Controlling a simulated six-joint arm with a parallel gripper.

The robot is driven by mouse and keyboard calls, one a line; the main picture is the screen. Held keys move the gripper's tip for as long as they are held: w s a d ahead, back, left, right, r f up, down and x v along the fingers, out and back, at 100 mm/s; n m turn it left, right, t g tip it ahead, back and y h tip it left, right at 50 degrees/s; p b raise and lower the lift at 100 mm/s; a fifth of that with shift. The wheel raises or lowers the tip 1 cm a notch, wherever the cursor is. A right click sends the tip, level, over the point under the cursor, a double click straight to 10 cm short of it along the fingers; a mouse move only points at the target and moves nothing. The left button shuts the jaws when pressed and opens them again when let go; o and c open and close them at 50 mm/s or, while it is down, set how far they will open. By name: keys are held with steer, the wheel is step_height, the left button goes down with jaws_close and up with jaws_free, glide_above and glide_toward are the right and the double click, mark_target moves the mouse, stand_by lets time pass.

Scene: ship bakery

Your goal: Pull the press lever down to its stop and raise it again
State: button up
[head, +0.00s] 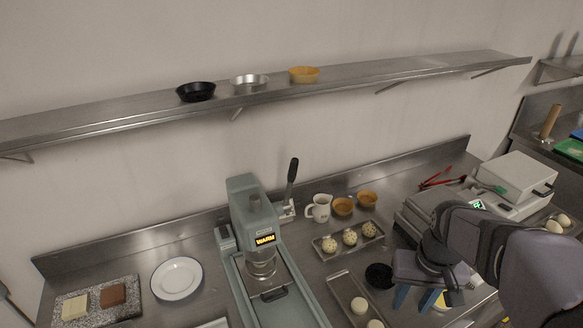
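The press (241,205) is a grey-green machine with a lit "WARM" display (265,240), standing at the middle of the counter. Its lever (292,170) has a black handle and points up, tilted slightly, on the press's right side. A round metal head (261,265) hangs over the press's base plate (274,295). My gripper (414,298) is at the lower right, well away from the lever. Its two blue fingers are apart, pointing down. No object shows between them, though the tips are partly hard to make out.
A white jug (319,207) and two small orange-brown cups (343,206) stand right of the lever. A tray (327,251) of speckled balls, another tray (341,290) with pale balls, and a black disc (379,276) lie nearby. A plate (177,279) sits left. A shelf (350,77) runs above.

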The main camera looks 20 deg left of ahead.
steer(key=w+a+r+n+p, duration=0.2)
steer(key=w+a+r, duration=0.5)
steer(key=w+a, duration=0.15)
steer(key=n+t+y+p, duration=0.3)
steer(key=p, duration=0.2)
glide_toward(293, 178)
steer(key=shift+w+a, duration=0.45)
steer(key=shift+w, duration=0.3)
steer(key=shift+x, duration=3.65)
steer(key=shift+s+f, duration=0.1)
steer(key=shift+s, duration=0.05)
jaws_close()
